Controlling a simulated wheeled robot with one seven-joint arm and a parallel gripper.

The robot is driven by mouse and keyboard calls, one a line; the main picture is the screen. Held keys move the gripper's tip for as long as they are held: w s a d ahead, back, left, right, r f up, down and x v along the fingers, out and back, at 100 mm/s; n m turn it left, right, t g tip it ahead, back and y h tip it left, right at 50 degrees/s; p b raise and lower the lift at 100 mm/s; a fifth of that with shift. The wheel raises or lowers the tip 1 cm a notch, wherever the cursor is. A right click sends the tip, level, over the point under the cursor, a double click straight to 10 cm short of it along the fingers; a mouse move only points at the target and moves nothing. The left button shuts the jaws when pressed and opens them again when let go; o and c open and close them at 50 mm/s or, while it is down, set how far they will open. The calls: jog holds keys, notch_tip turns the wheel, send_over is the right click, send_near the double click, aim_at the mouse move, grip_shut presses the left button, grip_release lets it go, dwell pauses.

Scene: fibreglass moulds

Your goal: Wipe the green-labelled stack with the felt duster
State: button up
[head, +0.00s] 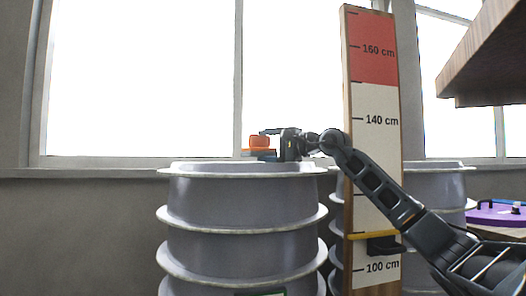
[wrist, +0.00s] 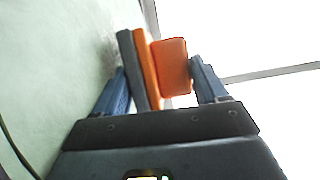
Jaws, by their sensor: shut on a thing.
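The grey stack (head: 243,195) of round, flanged moulds stands left of centre in the head view. A green label (head: 262,293) shows partly on it at the bottom edge. The felt duster has an orange handle (head: 259,141) and a dark grey pad (wrist: 132,68). My gripper (head: 268,145) is shut on the duster, a finger on either side, at the stack's top. In the wrist view my gripper (wrist: 158,68) holds it pad-side towards a pale surface (wrist: 65,70). I cannot tell whether the pad touches that surface.
A tall height board (head: 375,110) with a red top stands just right of the stack, close to my arm. Another grey stack (head: 437,183) is behind it. A wooden slab (head: 490,60) overhangs at upper right. A purple item (head: 497,214) lies at far right.

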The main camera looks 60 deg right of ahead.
jog(key=shift+s+a+f+b, duration=0.2)
jog(key=shift+a+b, duration=0.1)
jog(key=shift+a, duration=0.2)
jog(key=shift+s+a+f+b, duration=0.1)
jog(key=shift+a+f+b, duration=0.15)
jog(key=shift+a, duration=0.2)
jog(key=shift+s+a+r+b, duration=0.25)
jog(key=shift+s+a+b, duration=0.45)
jog(key=shift+a, duration=0.3)
jog(key=shift+r, duration=0.2)
notch_tip(320, 180, up, 6)
jog(key=p, duration=0.2)
jog(key=shift+r, duration=0.15)
jog(key=shift+r+p, duration=0.45)
jog(key=shift+r, duration=0.95)
jog(key=shift+s, duration=0.1)
